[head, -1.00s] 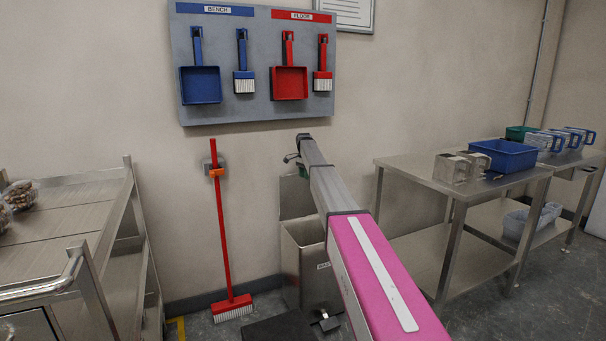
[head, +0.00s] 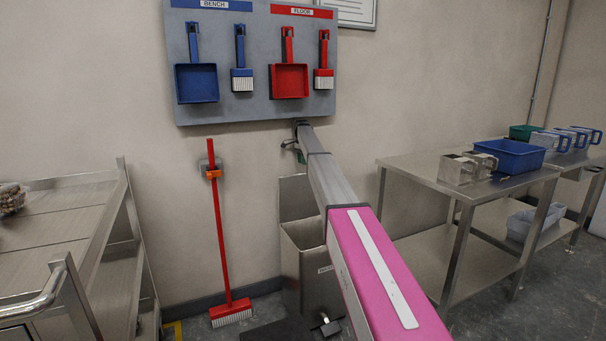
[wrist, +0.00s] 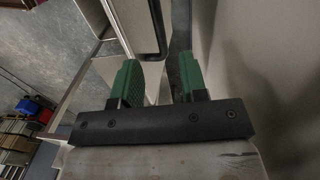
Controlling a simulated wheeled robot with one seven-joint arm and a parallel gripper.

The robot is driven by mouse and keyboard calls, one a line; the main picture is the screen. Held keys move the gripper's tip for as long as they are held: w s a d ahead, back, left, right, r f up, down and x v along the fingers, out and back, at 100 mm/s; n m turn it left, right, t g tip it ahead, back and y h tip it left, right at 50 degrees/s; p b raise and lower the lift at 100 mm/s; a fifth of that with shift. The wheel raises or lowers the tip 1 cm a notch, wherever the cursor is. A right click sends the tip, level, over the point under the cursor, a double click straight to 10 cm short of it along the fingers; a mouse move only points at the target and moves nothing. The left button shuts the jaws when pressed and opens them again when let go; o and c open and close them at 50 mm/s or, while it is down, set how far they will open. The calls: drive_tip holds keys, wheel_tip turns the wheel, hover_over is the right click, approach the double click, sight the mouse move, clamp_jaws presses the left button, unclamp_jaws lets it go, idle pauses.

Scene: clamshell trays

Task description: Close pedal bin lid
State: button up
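The metal pedal bin (head: 304,268) stands on the floor against the wall in the head view. Its lid (head: 296,198) is open, upright against the wall behind the bin mouth. The pedal (head: 326,328) shows at the bin's foot. My arm passes in front of the bin's right side. My gripper (head: 299,156) is at the arm's far end, above the lid in the picture and mostly hidden. In the wrist view my gripper (wrist: 160,80) has its two green fingers apart with nothing clearly held. A dark-edged metal part and a narrow grey strip show beyond the fingertips; I cannot tell which bin parts they are.
A red broom (head: 221,235) hangs on the wall left of the bin. A board (head: 258,108) with blue and red brushes and pans is above. A steel cart (head: 68,230) stands left, a steel table (head: 420,168) right. Bare wall lies between board and table.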

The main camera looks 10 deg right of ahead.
drive_tip(key=f, duration=0.7)
drive_tip(key=shift+s+d, duration=0.1)
drive_tip(key=shift+s, duration=0.2)
drive_tip(key=shift+r, duration=0.1)
clamp_jaws()
